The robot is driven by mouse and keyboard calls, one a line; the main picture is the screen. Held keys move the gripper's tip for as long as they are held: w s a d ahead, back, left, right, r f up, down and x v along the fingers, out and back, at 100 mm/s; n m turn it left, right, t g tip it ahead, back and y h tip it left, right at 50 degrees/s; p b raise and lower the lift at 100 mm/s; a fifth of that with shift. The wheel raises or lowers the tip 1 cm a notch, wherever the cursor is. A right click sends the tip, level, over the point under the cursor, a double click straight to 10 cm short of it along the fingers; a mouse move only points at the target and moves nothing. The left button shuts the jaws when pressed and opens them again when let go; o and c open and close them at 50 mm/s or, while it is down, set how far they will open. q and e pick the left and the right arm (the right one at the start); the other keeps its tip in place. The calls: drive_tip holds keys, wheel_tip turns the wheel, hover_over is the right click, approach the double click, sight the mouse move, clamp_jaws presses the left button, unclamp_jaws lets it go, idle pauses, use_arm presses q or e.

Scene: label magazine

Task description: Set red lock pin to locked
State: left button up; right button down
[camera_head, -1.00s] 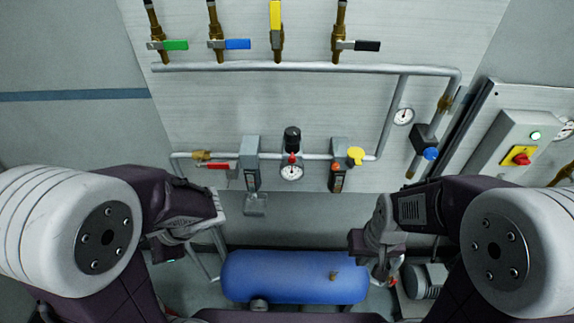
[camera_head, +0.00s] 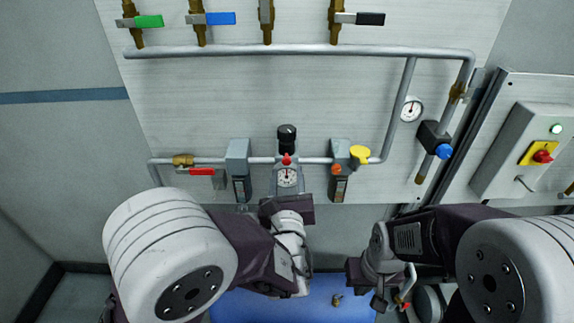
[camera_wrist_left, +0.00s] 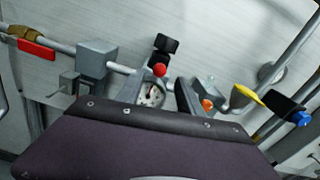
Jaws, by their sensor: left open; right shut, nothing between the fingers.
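The red lock pin (camera_head: 287,159) is a small red knob on the pressure regulator, just below its black knob (camera_head: 287,135) and above a round white gauge (camera_head: 288,177). It also shows in the left wrist view as a red ball (camera_wrist_left: 160,70). My left gripper (camera_head: 288,186) is open in front of the regulator, just below the pin. In the left wrist view its two grey fingers (camera_wrist_left: 160,87) stand either side of the gauge, with the pin just beyond. I cannot tell whether they touch anything. My right gripper (camera_head: 383,300) is shut and empty at lower right, away from the panel.
Grey filter units (camera_head: 238,170) (camera_head: 340,170) flank the regulator closely. A blue tank (camera_head: 318,302) lies below. A switch box (camera_head: 520,150) is on the right.

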sight(287, 163)
use_arm(q)
drive_tip(key=w, duration=0.4)
drive_tip(key=shift+w, duration=0.15)
clamp_jaws()
idle(1.2)
